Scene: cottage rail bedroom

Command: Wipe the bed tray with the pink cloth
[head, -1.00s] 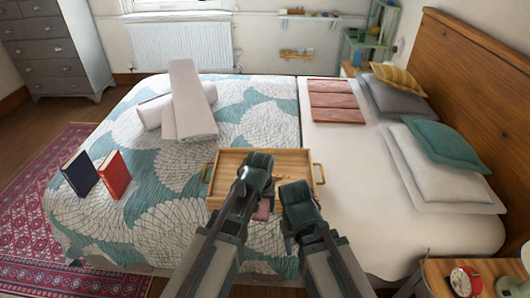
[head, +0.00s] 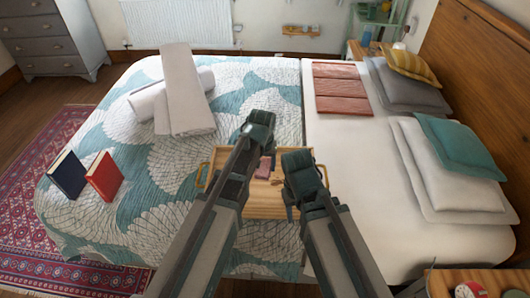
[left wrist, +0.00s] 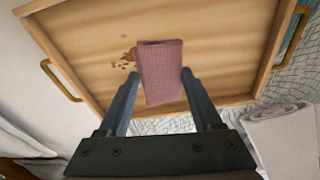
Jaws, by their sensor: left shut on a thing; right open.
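The wooden bed tray (head: 268,212) with brass handles lies on the bed; its floor also fills the left wrist view (left wrist: 225,45). The pink cloth (head: 264,167) is folded and sits over the tray's middle. My left gripper (left wrist: 162,78) is shut on the pink cloth (left wrist: 163,60), with a finger at each side of it. Brown stains (left wrist: 126,58) show on the tray floor beside the cloth. In the head view the left wrist hides part of the tray. My right gripper (head: 292,205) is open and empty near the tray's right side; its fingertips are hardly visible.
Rolled white towels (head: 180,95) lie on the bed beyond the tray. A blue book (head: 67,175) and a red book (head: 104,177) stand at the left. Pillows (head: 455,180) and a folded pink blanket (head: 340,88) are on the right. The quilt left of the tray is clear.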

